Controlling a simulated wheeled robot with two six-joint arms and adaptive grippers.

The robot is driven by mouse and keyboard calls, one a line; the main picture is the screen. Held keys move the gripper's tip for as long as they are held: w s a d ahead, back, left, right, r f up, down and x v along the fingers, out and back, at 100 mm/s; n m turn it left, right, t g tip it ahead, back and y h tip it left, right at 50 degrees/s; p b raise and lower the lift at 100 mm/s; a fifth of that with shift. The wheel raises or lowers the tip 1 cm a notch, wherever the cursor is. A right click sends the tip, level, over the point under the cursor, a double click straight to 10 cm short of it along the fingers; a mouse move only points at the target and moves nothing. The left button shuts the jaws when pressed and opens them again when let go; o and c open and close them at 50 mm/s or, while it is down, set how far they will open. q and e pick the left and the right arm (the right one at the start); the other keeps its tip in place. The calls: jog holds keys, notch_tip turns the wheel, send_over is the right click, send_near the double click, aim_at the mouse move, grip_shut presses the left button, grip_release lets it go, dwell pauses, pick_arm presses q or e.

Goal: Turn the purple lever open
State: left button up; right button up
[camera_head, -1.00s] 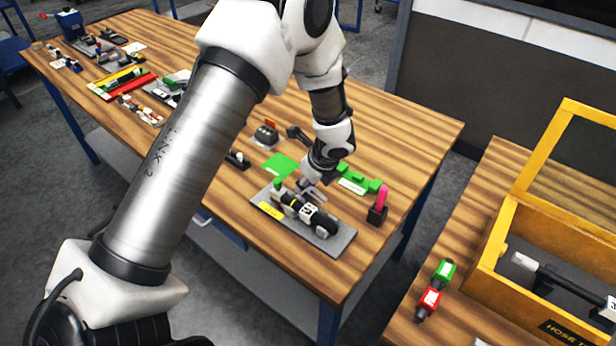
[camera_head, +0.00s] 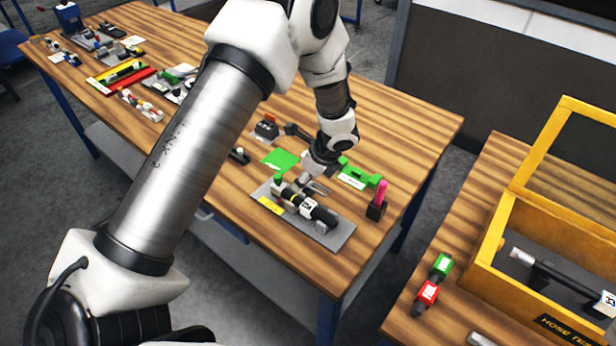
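A magenta-purple upright lever (camera_head: 381,192) stands on a small dark block (camera_head: 376,211) near the right edge of the long wooden table. My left gripper (camera_head: 318,189) points down above the back edge of a grey plate (camera_head: 335,235), to the left of the lever and apart from it. Its fingers look spread, with nothing seen between them. A black and white fitting (camera_head: 308,207) with a green knob lies on that plate, close to the fingers. My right gripper is not in view.
A green bracket (camera_head: 360,174) lies behind the plate, near the lever. A green sheet (camera_head: 280,160) and small dark parts lie to the left. A yellow crate (camera_head: 500,275) stands on the separate right table, beside red and green pieces. Bare tabletop lies behind.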

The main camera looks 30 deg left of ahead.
pick_arm(q)
jog(key=v, duration=1.2)
jog(key=shift+w+a, duration=0.1)
jog(key=shift+a, duration=0.05)
